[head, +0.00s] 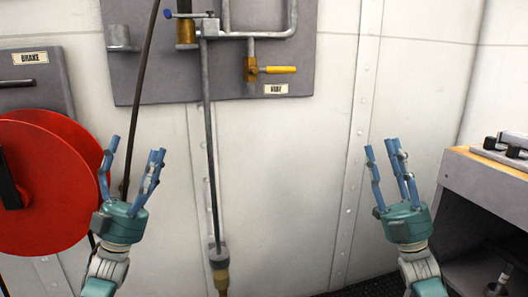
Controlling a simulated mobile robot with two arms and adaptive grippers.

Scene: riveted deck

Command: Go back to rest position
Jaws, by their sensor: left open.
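My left gripper (132,163) is raised at the left of the head view, its blue fingers pointing up. It is open and empty, in front of the wall and beside the red reel. My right gripper (384,155) is raised at the right of centre, its blue fingers also pointing up. Its fingers stand apart with nothing between them, in front of the bare white wall.
A red reel (50,180) stands at the left under a BRAKE panel (35,85). A grey wall panel (150,75) holds pipes and a yellow valve handle (281,70). A dark hose (142,80) hangs near my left gripper. A cabinet (480,195) stands at the right.

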